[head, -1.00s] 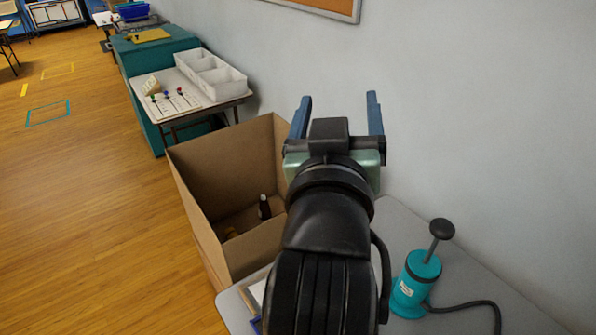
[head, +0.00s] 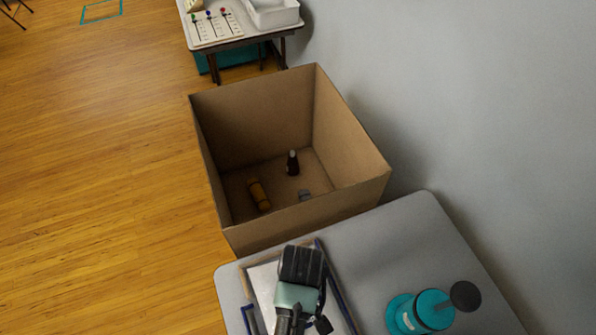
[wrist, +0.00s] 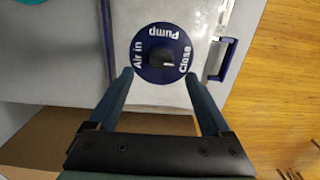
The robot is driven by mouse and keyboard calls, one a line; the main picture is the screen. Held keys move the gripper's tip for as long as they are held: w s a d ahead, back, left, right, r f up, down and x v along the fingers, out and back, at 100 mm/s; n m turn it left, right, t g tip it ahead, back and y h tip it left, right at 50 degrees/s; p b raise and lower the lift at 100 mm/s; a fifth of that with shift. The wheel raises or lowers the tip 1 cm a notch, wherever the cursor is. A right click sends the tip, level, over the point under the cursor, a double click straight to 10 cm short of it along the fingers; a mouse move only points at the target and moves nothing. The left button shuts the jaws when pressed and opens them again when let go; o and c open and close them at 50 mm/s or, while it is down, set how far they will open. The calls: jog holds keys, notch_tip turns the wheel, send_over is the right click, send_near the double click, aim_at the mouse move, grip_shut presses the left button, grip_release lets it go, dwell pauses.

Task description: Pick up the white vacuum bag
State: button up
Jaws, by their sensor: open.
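The white vacuum bag (head: 262,285) lies flat on the grey table near its left corner, with dark blue bars along its sides. In the wrist view the bag (wrist: 122,30) shows a round blue valve (wrist: 178,70) printed "Air in", "Pump" and "Close", with a black knob at its middle. A blue handle (wrist: 222,60) sits at the bag's right edge. My gripper (wrist: 158,77) is open over the bag, its two blue fingers on either side of the valve's lower part. I cannot tell whether the fingertips touch. In the head view my gripper (head: 300,280) hides part of the bag.
An open cardboard box (head: 255,225) stands just beyond the grey table (head: 400,235), holding an orange cylinder (head: 259,194) and a dark bottle (head: 292,162). A teal hand pump (head: 425,310) stands on the table to the right. A wall borders the right side.

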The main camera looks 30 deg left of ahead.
jog(key=shift+s+a+f, duration=0.1)
jog(key=shift+f, duration=3)
grip_shut()
